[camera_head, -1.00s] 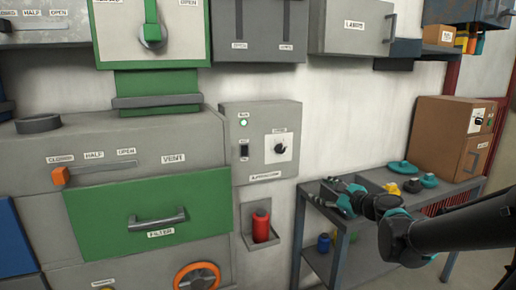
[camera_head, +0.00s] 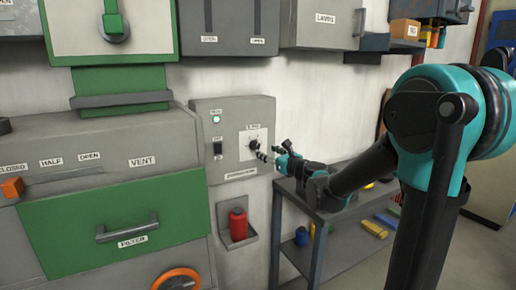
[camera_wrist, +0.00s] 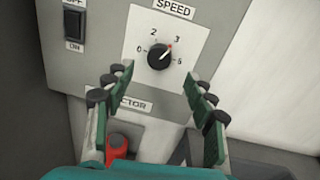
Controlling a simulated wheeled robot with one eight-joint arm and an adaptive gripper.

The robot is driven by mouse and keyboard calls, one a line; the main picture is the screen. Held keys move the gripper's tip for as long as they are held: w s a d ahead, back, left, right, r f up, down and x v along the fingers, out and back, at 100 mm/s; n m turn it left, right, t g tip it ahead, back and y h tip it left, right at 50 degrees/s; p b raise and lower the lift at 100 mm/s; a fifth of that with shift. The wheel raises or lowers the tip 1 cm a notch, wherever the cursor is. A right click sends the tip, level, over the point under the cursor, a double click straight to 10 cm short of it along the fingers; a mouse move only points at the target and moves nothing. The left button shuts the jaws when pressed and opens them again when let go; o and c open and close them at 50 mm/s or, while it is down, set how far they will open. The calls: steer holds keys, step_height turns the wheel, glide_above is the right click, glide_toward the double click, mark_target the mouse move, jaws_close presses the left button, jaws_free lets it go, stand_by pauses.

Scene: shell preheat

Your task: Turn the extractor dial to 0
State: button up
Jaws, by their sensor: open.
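The extractor dial (camera_wrist: 159,57) is a small black knob on a white plate marked SPEED in the wrist view. Its white and red mark points to the upper right, by the 3; the 0 is at its left. In the head view the dial (camera_head: 254,144) is on the grey extractor box (camera_head: 221,111). My gripper (camera_wrist: 158,82) is open and empty, its two green-and-black fingers spread either side of and below the dial in the wrist view. In the head view my gripper (camera_head: 270,153) is close at the dial's right; I cannot tell whether it touches.
A red canister (camera_head: 238,224) stands in a wall holder below. A grey side table (camera_head: 325,215) is below my arm. The green FILTER drawer (camera_head: 80,220) is at the left.

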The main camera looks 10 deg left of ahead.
mark_target(257, 146)
steer(key=x, duration=0.7)
steer(key=c, duration=1.2)
steer(key=shift+o, duration=0.2)
